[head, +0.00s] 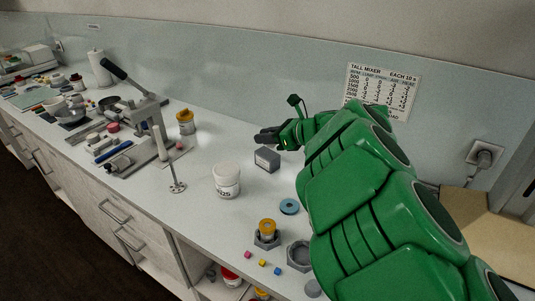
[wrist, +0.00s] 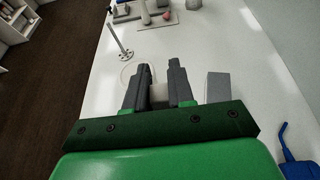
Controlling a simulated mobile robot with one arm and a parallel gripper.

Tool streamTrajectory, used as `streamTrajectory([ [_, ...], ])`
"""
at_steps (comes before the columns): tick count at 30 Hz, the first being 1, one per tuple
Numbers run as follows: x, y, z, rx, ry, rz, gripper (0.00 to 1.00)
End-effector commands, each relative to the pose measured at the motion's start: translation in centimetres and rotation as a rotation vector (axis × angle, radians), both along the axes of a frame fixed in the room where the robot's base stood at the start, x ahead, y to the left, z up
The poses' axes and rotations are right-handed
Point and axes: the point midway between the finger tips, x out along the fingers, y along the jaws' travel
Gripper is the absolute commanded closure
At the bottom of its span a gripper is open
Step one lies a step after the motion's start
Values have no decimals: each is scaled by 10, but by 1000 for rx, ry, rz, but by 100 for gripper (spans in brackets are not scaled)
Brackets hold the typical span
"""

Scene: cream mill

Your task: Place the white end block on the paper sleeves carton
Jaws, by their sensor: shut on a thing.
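My gripper (head: 267,136) reaches over the bench in the head view, its dark fingers pointing left above a grey block. In the wrist view my gripper (wrist: 160,70) is shut on a small pale block, the white end block (wrist: 158,92), which shows between the fingers. The fingers hide its sides, and I cannot make it out in the head view. A tan cardboard surface (head: 490,232) at the right edge of the head view may be the paper sleeves carton. My arm covers part of it, and no label is readable.
The grey block (head: 267,160) stands below my gripper. A lever press (head: 140,95) and tools crowd the left. A plug (head: 484,155) sits in the wall socket at right.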

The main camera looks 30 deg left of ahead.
Motion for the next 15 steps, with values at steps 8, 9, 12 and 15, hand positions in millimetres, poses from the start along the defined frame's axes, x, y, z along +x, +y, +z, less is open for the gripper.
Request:
streamTrajectory([
  [8,7,-13,8,1,-2,-31,100],
  [9,9,-12,7,1,0,-31,100],
  [12,15,-7,2,3,4,-30,100],
  [15,21,0,-2,3,3,-27,100],
])
